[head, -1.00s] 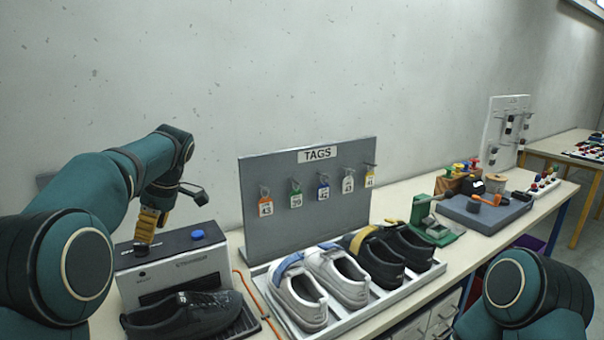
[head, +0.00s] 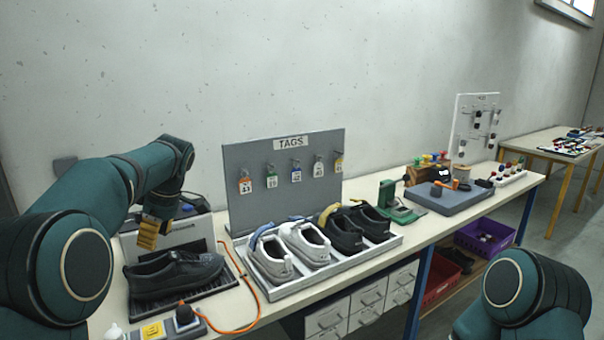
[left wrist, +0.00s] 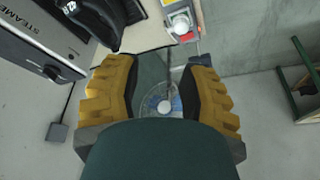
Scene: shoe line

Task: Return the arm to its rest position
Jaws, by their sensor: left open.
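My left arm comes in from the left in the head view. Its gripper (head: 150,232) hangs in front of the grey steamer box (head: 185,236), above and left of the black shoe (head: 174,273). In the left wrist view the yellow fingers of this gripper (left wrist: 160,95) are apart, with nothing held between them. Part of my own base shows below the fingers there. My right arm shows only as a rounded joint at the lower right of the head view; its gripper is out of the picture.
A tags board (head: 285,190) stands behind a tray (head: 330,272) with two white and two black shoes. A control box (head: 160,330) with an orange cable sits at the table's near edge. A green press (head: 398,205) and a grey pad (head: 448,200) lie farther right.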

